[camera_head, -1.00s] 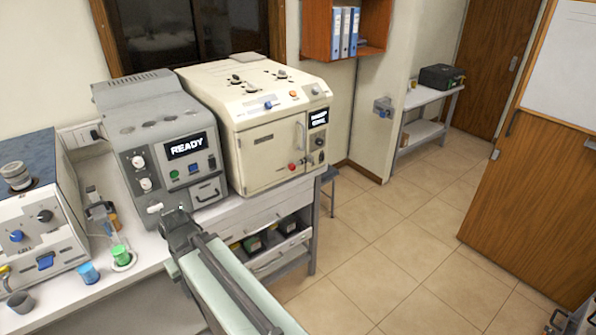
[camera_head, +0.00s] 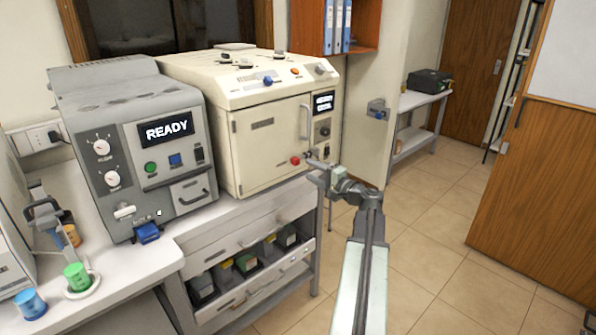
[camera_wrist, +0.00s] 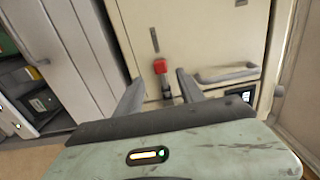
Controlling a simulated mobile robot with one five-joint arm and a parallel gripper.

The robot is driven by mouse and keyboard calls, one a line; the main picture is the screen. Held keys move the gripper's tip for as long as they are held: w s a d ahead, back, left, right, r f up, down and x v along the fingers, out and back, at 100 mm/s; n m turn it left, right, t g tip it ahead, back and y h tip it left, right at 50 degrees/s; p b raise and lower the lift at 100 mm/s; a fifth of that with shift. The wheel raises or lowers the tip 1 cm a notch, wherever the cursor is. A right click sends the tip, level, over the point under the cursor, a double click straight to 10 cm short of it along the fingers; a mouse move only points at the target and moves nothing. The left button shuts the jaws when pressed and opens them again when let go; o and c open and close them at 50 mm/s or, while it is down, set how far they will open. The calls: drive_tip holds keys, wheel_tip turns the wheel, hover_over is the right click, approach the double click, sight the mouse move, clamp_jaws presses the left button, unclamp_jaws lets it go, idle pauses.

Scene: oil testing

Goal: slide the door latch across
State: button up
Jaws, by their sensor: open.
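The cream machine (camera_head: 262,125) has a front door with a vertical bar handle (camera_head: 304,121). A small red knob (camera_head: 295,160), which looks like the door latch, sits at the lower right of the door. My gripper (camera_head: 314,158) is open and is close to the right of the knob in the head view. The wrist view shows both fingers of my gripper (camera_wrist: 160,78) apart, with nothing held. I cannot tell whether a finger touches the knob.
A grey machine (camera_head: 138,150) reading READY stands left of the cream one on a white bench (camera_head: 135,262). Blue (camera_head: 30,303) and green (camera_head: 77,277) cups stand at the front left. Drawers and an open shelf lie below. The tiled floor to the right is clear.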

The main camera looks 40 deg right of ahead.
sight(298, 163)
drive_tip(key=w, duration=0.7)
drive_tip(key=shift+w+d, duration=0.25)
drive_tip(key=shift+d, duration=0.1)
clamp_jaws()
idle(1.0)
